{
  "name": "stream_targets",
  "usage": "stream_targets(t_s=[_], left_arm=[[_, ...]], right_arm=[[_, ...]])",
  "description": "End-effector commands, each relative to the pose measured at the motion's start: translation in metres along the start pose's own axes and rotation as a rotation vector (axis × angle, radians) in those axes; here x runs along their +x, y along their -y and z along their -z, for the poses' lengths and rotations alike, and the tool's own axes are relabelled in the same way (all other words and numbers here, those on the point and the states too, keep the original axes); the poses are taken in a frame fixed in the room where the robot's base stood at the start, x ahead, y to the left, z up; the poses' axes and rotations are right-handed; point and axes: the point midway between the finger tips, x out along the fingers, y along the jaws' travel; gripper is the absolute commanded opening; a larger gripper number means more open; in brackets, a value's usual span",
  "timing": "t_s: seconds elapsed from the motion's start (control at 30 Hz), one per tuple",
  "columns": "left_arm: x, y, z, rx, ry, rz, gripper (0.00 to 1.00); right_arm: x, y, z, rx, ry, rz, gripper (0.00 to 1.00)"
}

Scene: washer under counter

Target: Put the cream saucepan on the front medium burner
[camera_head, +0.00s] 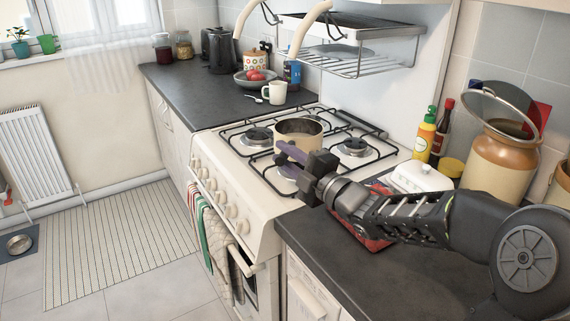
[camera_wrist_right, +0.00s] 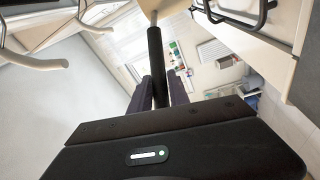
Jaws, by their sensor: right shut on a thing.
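The cream saucepan (camera_head: 298,143) is upright over the middle of the gas hob, among the burners. I cannot tell whether its base touches the grates. My right gripper (camera_head: 285,156) is shut on its handle from the near side. In the right wrist view the dark handle (camera_wrist_right: 156,60) runs between the two fingers (camera_wrist_right: 158,92), with part of the cream pan (camera_wrist_right: 165,8) at the top. A front burner (camera_head: 258,136) shows left of the pan; another front burner (camera_head: 286,171) is partly hidden under my gripper. A back burner (camera_head: 355,147) is clear. My left gripper is not in view.
A wire rack (camera_head: 362,62) hangs above the hob. A white mug (camera_head: 274,93) and a fruit bowl (camera_head: 256,82) stand on the far counter. A white butter dish (camera_head: 422,180), yellow bottle (camera_head: 424,135) and crock (camera_head: 497,165) stand to the right. Towels (camera_head: 218,245) hang in front.

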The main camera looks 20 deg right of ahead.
Motion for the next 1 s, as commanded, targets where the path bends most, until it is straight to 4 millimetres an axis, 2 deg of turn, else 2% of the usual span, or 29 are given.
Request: stream_targets(t_s=[0.17,0.4,0.43,0.67,1.0], left_arm=[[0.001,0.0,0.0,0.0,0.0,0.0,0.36],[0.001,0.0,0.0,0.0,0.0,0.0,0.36],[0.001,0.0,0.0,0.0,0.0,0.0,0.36],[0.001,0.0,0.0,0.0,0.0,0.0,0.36],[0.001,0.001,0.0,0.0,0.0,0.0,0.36]], right_arm=[[-0.001,0.016,-0.003,-0.004,-0.002,-0.007,0.0],[-0.002,0.018,-0.004,-0.005,-0.003,-0.008,0.0],[-0.002,0.022,-0.005,0.002,0.002,0.001,0.23],[-0.002,0.022,-0.005,0.001,0.001,0.001,0.42],[-0.005,0.022,-0.005,0.0,0.001,0.0,0.43]])
